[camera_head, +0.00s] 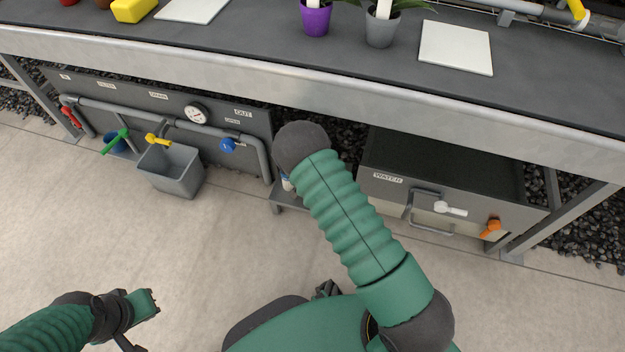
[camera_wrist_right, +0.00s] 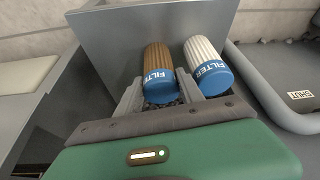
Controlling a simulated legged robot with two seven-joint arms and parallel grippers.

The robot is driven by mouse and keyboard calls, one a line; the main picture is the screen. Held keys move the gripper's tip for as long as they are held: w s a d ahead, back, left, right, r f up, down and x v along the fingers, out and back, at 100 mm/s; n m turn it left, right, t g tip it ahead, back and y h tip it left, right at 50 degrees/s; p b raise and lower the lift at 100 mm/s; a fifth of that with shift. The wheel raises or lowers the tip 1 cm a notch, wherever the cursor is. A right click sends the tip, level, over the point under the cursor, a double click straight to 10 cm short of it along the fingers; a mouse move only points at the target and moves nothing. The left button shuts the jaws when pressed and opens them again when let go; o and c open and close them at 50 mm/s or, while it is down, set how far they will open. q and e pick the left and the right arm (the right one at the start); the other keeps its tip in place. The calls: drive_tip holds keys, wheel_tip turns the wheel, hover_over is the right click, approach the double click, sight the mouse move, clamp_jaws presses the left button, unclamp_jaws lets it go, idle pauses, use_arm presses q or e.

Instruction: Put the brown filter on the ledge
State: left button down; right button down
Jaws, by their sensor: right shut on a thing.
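The brown filter (camera_wrist_right: 157,58), ribbed with a blue cap marked FILTER, is between the fingers of my right gripper (camera_wrist_right: 160,92) in the right wrist view. The gripper is shut on it. A white filter (camera_wrist_right: 205,62) with the same blue cap is just right of it, outside the fingers. In the head view my right arm hides the right gripper and the brown filter. A low grey ledge (camera_head: 290,203) shows partly beside that arm, below the pipe panel. My left gripper (camera_head: 148,303) is at the lower left, over bare floor; its jaw opening is unclear.
A workbench (camera_head: 270,70) spans the top. A grey bin (camera_head: 172,172) stands under a yellow tap at the left. A WATER tank (camera_head: 400,183) with white and orange handles is right of my arm. A grey pipe (camera_wrist_right: 270,95) runs along the right in the wrist view. The foreground floor is clear.

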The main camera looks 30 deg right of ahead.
drive_tip(key=shift+a+r, duration=0.1)
drive_tip(key=shift+r, duration=0.1)
drive_tip(key=shift+f, duration=0.15)
drive_tip(key=c, duration=1)
unclamp_jaws()
drive_tip(key=shift+f, duration=0.1)
drive_tip(key=shift+c, duration=0.2)
drive_tip(key=s+a+r+n+y+p, duration=0.1)
drive_tip(key=s+a+r+p, duration=0.2)
drive_tip(key=r, duration=0.5)
drive_tip(key=s+a+r+n+p, duration=0.15)
drive_tip(key=s+a+r, duration=0.25)
drive_tip(key=r, duration=0.4)
drive_tip(key=s+a+r+n+y+p, duration=0.1)
drive_tip(key=s+a+r+p, duration=0.25)
drive_tip(key=r, duration=0.45)
drive_tip(key=s+a+r+n, duration=0.1)
drive_tip(key=s+r+n, duration=0.1)
drive_tip(key=s, duration=0.4)
drive_tip(key=s+a+r+n+y, duration=0.1)
drive_tip(key=s+a+r+n, duration=0.1)
drive_tip(key=s+r, duration=0.3)
drive_tip(key=shift+s+a+n+g+b, duration=0.2)
drive_tip(key=shift+s+n+g+b, duration=0.2)
drive_tip(key=shift+s, duration=0.35)
